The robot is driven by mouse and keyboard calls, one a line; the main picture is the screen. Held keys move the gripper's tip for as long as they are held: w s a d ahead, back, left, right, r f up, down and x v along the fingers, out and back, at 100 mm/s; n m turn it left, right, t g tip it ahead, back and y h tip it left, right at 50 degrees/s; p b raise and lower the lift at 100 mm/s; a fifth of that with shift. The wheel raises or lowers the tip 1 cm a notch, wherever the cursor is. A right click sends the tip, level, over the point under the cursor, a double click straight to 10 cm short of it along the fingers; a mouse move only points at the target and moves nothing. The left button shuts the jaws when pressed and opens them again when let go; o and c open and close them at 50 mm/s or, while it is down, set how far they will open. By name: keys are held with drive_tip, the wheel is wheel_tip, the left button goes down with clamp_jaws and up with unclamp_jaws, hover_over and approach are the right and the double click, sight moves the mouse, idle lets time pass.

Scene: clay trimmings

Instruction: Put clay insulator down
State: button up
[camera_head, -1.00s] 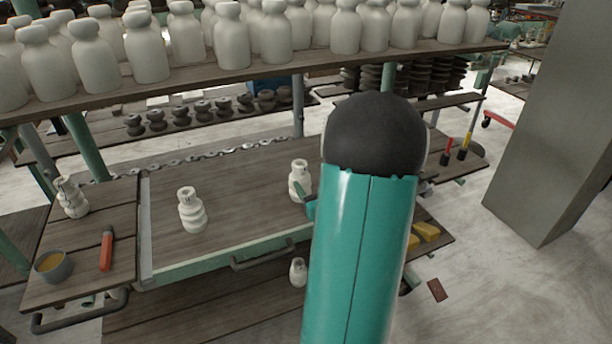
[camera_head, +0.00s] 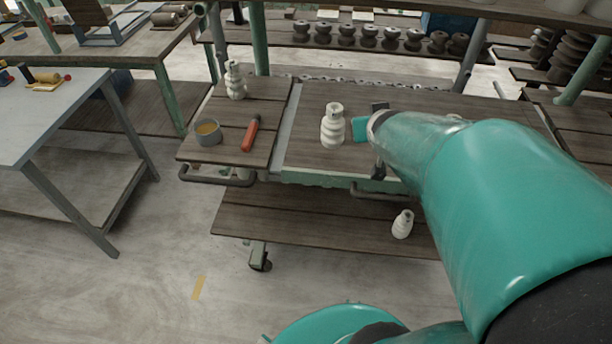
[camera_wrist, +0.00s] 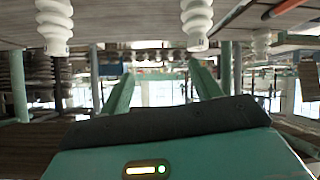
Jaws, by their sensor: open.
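A white ribbed clay insulator (camera_head: 333,126) stands upright on the wooden top of the cart (camera_head: 310,160). My gripper (camera_wrist: 160,85) is open, with nothing between its two teal fingers in the wrist view. In the head view it is just right of this insulator, partly hidden by my arm. The wrist view is upside down and shows this insulator (camera_wrist: 197,22) and another white insulator (camera_wrist: 55,25), both standing clear of the fingers. That other one is hidden behind my arm in the head view. A further insulator (camera_head: 235,80) stands on the left side shelf.
The side shelf also holds a grey cup (camera_head: 208,132) and a red-handled tool (camera_head: 251,133). A small white piece (camera_head: 403,224) is on the lower shelf. A chain (camera_head: 350,80) runs behind the cart top. Dark insulators (camera_head: 368,36) line a rack behind. Floor on the left is open.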

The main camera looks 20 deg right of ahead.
drive_tip(key=s+a+r+n+g+y, duration=0.1)
drive_tip(key=s+a+g+y, duration=0.1)
drive_tip(key=s+a, duration=0.4)
drive_tip(key=s+a+r+n+g+y, duration=0.1)
drive_tip(key=s+a, duration=0.6)
drive_tip(key=a, duration=0.8)
drive_tip(key=shift+s+r+n+g+y, duration=0.15)
drive_tip(key=shift+r+n+g+y, duration=0.4)
drive_tip(key=shift+y, duration=0.55)
drive_tip(key=shift+d+f, duration=0.1)
drive_tip(key=shift+f, duration=0.05)
